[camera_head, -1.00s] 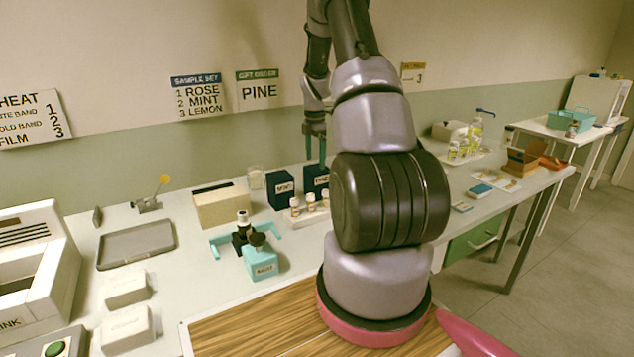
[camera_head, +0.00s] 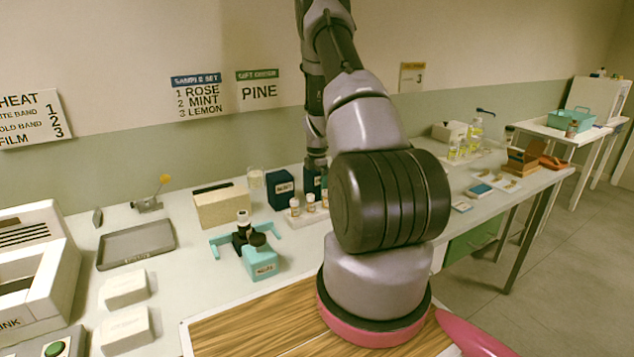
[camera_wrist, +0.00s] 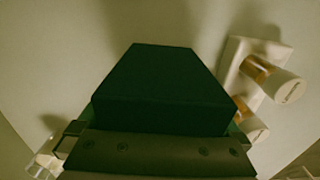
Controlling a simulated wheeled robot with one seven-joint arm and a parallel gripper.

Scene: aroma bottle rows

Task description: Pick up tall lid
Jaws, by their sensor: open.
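In the wrist view the dark block (camera_wrist: 160,85) fills the middle, just in front of my gripper (camera_wrist: 160,130). Contact cannot be told.
A white rack with small amber bottles (camera_head: 309,204) stands close in front and shows right of the block in the wrist view (camera_wrist: 245,70). A beige box (camera_head: 222,207), a clear glass (camera_head: 255,179) and a teal stand (camera_head: 261,262) are to the left.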

